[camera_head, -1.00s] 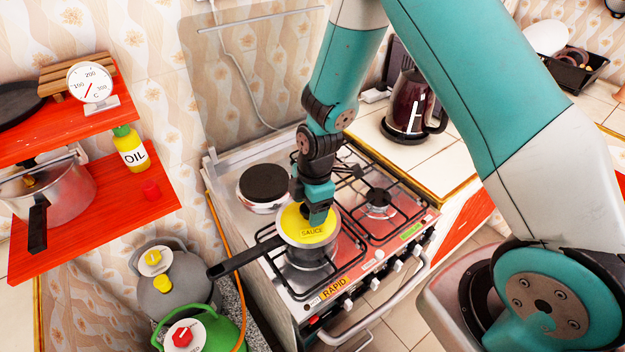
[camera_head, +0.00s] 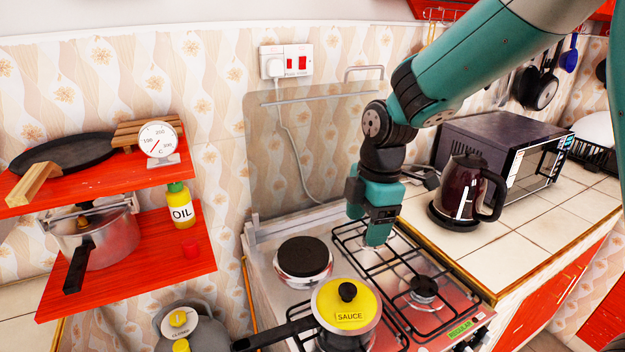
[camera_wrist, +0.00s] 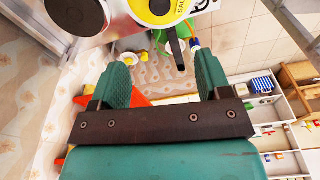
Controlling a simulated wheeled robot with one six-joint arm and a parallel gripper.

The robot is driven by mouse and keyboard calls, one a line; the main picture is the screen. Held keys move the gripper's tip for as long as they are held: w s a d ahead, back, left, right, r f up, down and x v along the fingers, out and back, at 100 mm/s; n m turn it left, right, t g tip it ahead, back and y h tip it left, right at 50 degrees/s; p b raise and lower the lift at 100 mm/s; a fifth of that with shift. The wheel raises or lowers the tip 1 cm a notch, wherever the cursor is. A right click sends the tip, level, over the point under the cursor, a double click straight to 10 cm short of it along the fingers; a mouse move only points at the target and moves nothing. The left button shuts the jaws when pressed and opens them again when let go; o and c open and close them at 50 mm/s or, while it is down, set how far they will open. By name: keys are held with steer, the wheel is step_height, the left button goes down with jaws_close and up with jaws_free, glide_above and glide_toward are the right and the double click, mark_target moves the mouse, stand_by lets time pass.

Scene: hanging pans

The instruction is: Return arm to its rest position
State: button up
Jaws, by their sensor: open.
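My gripper (camera_head: 377,240) is open and empty. In the head view it hangs above the back part of the stove (camera_head: 262,262), behind and to the right of the saucepan, apart from it. The saucepan with a yellow lid marked SAUCE (camera_head: 347,305) sits on the front left burner, its black handle pointing left. In the wrist view my gripper's two green fingers (camera_wrist: 158,82) are spread with nothing between them. The yellow lid (camera_wrist: 155,8) shows at the top of that view, beyond the fingers, with the black handle below it.
A dark kettle (camera_head: 468,190) and a microwave (camera_head: 500,150) stand on the tiled counter to the right. Red shelves (camera_head: 130,268) at the left hold a pressure cooker (camera_head: 105,238), an oil bottle (camera_head: 181,207) and a scale (camera_head: 159,142). Pans (camera_head: 541,90) hang at the upper right.

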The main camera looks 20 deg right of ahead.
steer(key=s+a+r+m+y+b, duration=0.1)
steer(key=s+a+r+m, duration=0.1)
steer(key=s+m, duration=0.4)
steer(key=s+a+r+m+y+b, duration=0.1)
steer(key=s+a+r+m, duration=0.2)
steer(key=s, duration=1.1)
steer(key=a+m, duration=0.1)
steer(key=m, duration=0.1)
steer(key=shift+a+r+m+y+b, duration=0.25)
steer(key=shift+a+m+y+b, duration=0.05)
steer(key=shift+a+m+y, duration=0.1)
stand_by(0.6)
